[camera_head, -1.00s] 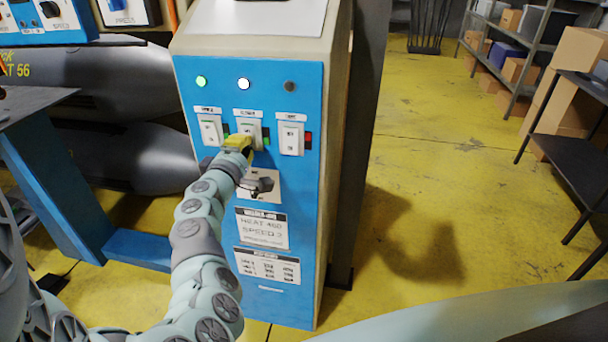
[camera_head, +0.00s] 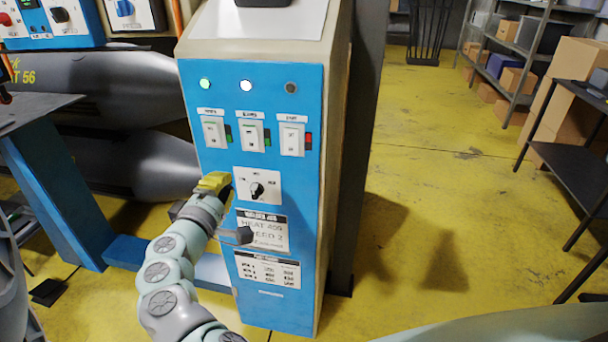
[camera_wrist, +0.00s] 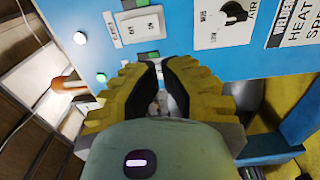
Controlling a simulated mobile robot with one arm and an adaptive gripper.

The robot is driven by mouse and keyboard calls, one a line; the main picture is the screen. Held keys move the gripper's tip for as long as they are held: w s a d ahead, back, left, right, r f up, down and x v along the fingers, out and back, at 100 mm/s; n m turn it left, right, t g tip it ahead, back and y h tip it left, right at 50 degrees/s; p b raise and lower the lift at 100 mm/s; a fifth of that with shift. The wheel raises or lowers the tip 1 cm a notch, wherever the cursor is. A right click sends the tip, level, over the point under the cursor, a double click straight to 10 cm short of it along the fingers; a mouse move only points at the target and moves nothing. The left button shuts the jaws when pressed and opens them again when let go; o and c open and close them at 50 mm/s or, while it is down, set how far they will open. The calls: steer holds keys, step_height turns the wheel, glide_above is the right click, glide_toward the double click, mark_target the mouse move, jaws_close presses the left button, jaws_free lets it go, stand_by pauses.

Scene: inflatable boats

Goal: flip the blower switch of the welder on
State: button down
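The welder's blue panel (camera_head: 300,205) has three white rocker switches in a row. The blower switch (camera_head: 251,136) is the middle one, with a green marker to its right and a lit white lamp (camera_head: 245,86) above. The switch also shows at the top of the wrist view (camera_wrist: 137,25). My gripper (camera_head: 218,180), with yellow ridged fingers, is below and left of this switch, in front of the panel's left edge and apart from the switch.
The left switch (camera_head: 213,132) has a green marker and lit green lamp; the right switch (camera_head: 292,139) has a red marker and dark lamp. A dark selector knob (camera_head: 257,190) sits below. A blue-legged table (camera_head: 55,185) stands left; yellow floor (camera_head: 430,180) is open at right.

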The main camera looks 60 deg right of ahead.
steer(key=shift+s+a, duration=0.2)
steer(key=shift+a, duration=0.45)
